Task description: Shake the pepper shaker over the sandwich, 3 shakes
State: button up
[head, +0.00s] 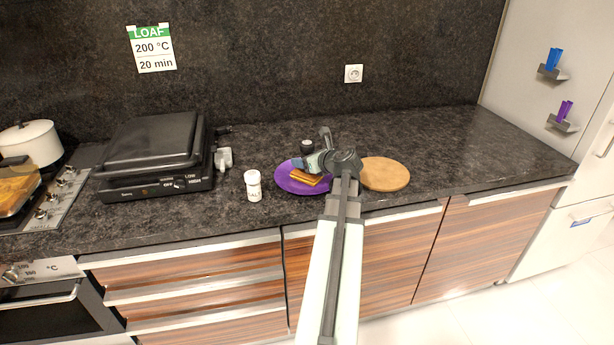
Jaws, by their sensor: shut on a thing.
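My gripper (313,161) is above the back of the purple plate (284,183) and shut on a dark shaker, which I take to be the pepper shaker (307,146). Its dark top shows just behind the fingers; the rest is mostly hidden by the gripper, so its exact tilt is hard to tell. The sandwich (306,179) lies on the plate, just below and in front of the gripper. My wrist and arm cover the right part of the plate.
A white salt shaker (254,188) stands left of the plate. A round wooden board (388,174) lies to the right. A black contact grill (150,158) and a white plug (223,159) are farther left. The counter (470,150) is clear at right.

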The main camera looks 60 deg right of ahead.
aim_at(305, 149)
jog(key=shift+r, duration=2)
